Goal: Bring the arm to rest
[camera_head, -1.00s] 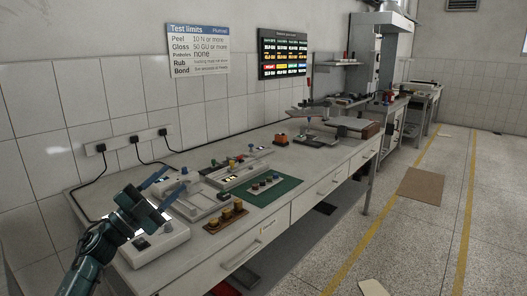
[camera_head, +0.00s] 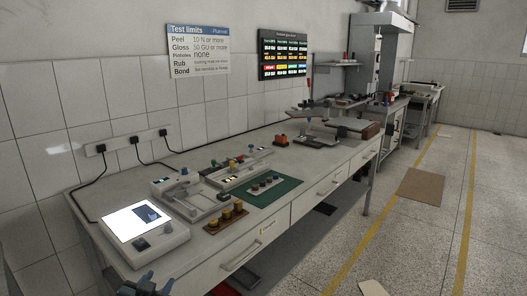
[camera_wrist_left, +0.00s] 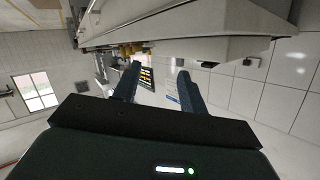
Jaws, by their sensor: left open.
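My left gripper (camera_head: 148,287) shows only at the bottom edge of the head view, low in front of the bench's near end. In the left wrist view its two blue fingers (camera_wrist_left: 157,84) stand apart with nothing between them. The wrist view is turned over, with the bench edge (camera_wrist_left: 215,52) across its upper part, beyond the fingers. My left arm is mostly out of the head view. My right gripper is in neither view.
A device with a lit white panel (camera_head: 138,222) sits at the bench's near end. Past it are a grey test fixture (camera_head: 190,193), brass weights on a wooden strip (camera_head: 226,218) and a green mat (camera_head: 272,190). The floor (camera_head: 405,240) right of the bench is mostly clear.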

